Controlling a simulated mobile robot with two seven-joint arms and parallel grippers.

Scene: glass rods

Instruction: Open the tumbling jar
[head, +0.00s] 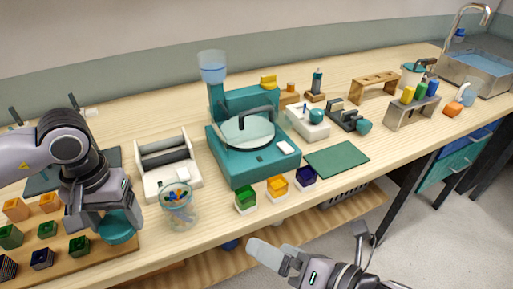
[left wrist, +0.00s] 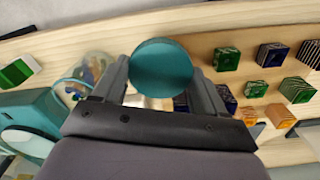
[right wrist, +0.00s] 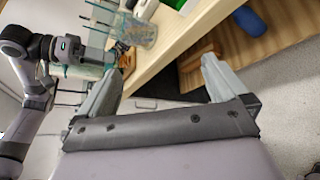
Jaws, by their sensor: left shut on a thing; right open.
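A round teal lid (head: 119,228) is held by my left gripper (head: 112,212) over the left front of the bench. The left wrist view shows its flat round top (left wrist: 160,67) between the two fingers. I cannot tell whether anything hangs beneath it. A clear jar (head: 178,210) with colourful pieces stands on the bench just to its right. The jar also shows in the left wrist view (left wrist: 96,70), apart from the lid. I see no lid on the jar. My right gripper (right wrist: 155,80) is open and empty, in front of the bench edge.
A white roller stand (head: 166,178) is behind the jar. A teal machine (head: 236,170) stands mid-bench, with small coloured boxes (head: 277,187) before it. A wooden board (head: 118,252) with several coloured blocks lies at the left. A green mat (head: 337,160) is clear.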

